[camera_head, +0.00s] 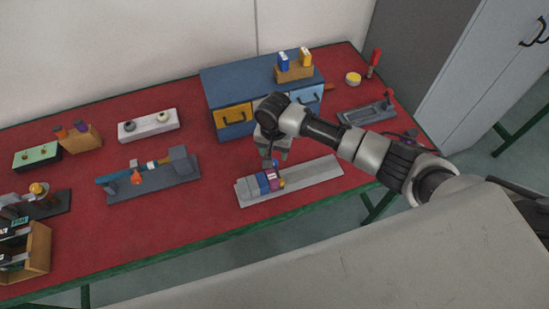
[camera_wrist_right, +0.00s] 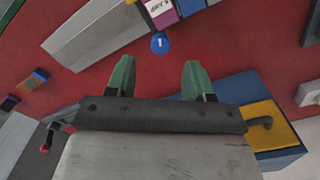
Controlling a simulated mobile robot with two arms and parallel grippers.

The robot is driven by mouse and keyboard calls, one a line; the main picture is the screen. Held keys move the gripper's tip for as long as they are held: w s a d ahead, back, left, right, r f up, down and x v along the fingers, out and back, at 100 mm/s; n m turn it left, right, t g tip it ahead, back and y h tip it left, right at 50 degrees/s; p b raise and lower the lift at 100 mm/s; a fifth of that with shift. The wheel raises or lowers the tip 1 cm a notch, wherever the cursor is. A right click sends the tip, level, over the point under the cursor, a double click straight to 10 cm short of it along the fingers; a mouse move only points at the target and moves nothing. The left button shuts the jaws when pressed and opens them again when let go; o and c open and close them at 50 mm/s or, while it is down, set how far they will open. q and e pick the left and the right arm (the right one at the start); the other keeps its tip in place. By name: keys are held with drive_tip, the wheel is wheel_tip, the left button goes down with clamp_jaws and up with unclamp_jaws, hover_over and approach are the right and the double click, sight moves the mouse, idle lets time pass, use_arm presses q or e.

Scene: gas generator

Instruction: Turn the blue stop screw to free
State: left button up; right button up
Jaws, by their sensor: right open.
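The blue stop screw (camera_wrist_right: 159,43) shows in the right wrist view as a round blue knob with a white mark, beside a row of coloured blocks. In the head view, the blue knob (camera_head: 275,162) is small and close under my right gripper. The blocks, grey, blue and magenta (camera_head: 273,182), sit on a grey rail (camera_head: 318,176). My right gripper (camera_head: 274,154) is open with green fingertips, above the rail's far side. In the wrist view, the screw lies just beyond the gap between its fingertips (camera_wrist_right: 157,74); nothing is held. My left gripper is not in view.
A blue cabinet (camera_head: 217,84) with yellow and light blue drawers stands close behind the gripper. A grey fixture (camera_head: 155,182) lies to the left, and a white block with knobs (camera_head: 148,125) is behind it. Red tabletop is clear between them.

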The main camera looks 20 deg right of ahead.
drive_tip(key=shift+f, duration=2.8)
drive_tip(key=c, duration=0.9)
drive_tip(key=shift+n+p, duration=0.55)
drive_tip(key=shift+n, duration=1.05)
drive_tip(key=shift+c, duration=0.2)
drive_tip(key=o, duration=0.9)
drive_tip(key=shift+o, duration=0.2)
drive_tip(key=shift+r, duration=0.15)
wheel_tip(320, 180, up, 11)
drive_tip(key=shift+f+b, duration=0.2)
drive_tip(key=shift+b, duration=0.25)
drive_tip(key=shift+w, duration=0.1)
